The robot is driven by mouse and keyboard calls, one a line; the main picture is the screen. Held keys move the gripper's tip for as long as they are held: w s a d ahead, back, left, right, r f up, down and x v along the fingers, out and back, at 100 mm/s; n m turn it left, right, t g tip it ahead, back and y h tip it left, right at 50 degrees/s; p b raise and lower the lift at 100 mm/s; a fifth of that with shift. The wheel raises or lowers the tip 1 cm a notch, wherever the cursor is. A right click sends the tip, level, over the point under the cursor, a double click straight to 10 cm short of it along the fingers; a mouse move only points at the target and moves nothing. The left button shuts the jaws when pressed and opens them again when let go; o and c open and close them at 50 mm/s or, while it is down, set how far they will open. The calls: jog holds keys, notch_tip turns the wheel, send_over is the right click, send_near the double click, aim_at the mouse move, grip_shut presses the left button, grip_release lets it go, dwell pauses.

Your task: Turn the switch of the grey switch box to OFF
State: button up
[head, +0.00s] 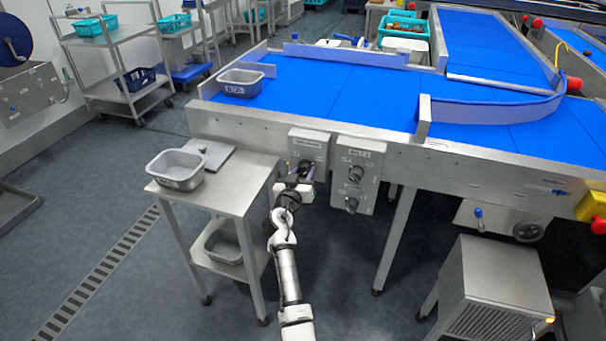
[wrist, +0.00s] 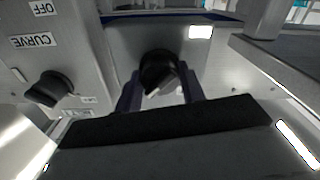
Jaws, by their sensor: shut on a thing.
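A small grey switch box (head: 309,141) is on the side of the blue belt conveyor, with a label on its upper face. My gripper (head: 304,171) is in front of its lower part. In the wrist view, my gripper's two dark fingers (wrist: 160,92) are shut on the black switch knob (wrist: 157,68), one on each side. The knob's pointer direction is hard to make out. A small white label (wrist: 200,32) shows near the knob, too bright to read. In the head view my gripper hides most of the knob.
A larger grey box (head: 346,190) with two black knobs hangs just to the right; upside-down OFF and CURVE labels show on it (wrist: 88,40) in the wrist view. A steel table (head: 228,192) with a grey tub (head: 176,170) stands to the left.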

jog(key=n+b, duration=0.1)
jog(key=n, duration=0.7)
jog(key=shift+n, duration=0.3)
jog(key=n+p, duration=0.1)
jog(key=n, duration=0.3)
jog(key=n+p, duration=0.2)
jog(key=n, duration=0.3)
jog(key=shift+f, duration=0.1)
dwell(0.6)
jog(key=o, duration=1)
jog(key=shift+s, duration=0.1)
jog(key=b+v, duration=0.1)
jog(key=v, duration=1.2)
jog(key=shift+s+a, duration=0.2)
jog(key=shift+s, duration=0.1)
